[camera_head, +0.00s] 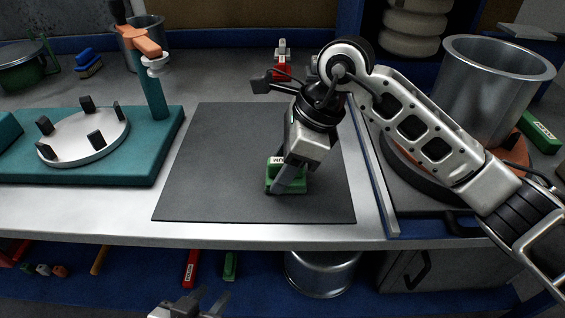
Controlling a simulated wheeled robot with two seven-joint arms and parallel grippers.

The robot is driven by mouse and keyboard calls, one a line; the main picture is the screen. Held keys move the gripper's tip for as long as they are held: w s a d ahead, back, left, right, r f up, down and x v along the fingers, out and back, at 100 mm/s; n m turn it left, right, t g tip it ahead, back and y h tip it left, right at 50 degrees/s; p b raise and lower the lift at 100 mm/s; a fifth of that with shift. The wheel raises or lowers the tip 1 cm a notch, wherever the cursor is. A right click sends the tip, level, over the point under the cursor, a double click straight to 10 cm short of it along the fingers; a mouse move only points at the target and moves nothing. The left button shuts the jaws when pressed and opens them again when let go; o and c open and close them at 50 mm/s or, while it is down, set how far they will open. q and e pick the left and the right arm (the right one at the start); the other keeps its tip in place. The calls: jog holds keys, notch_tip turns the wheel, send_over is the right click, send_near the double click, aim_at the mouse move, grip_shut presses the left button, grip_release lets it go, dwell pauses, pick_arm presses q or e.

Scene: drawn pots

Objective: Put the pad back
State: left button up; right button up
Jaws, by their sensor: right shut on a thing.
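A green pad (299,186) with a white label sits at the dark grey mat (215,160), right of its middle. My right gripper (284,180) reaches down over the pad and is shut on it, hiding part of it. I cannot tell whether the pad touches the mat. My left gripper (210,298) shows at the bottom edge, below the table's front, with its fingertips apart and nothing seen between them.
A teal fixture (100,170) with a round metal plate stands left of the mat. A large metal pot (485,90) stands at the right, behind my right arm. A red tool (282,68) lies behind the mat. A metal pot (320,275) sits on the lower shelf.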

jog(key=o, duration=0.9)
jog(key=shift+f, duration=0.1)
jog(key=shift+r+p, duration=0.3)
jog(key=shift+d+r, duration=0.2)
jog(key=shift+r, duration=0.1)
jog(key=shift+b+v, duration=0.65)
jog(key=shift+v, duration=4.9)
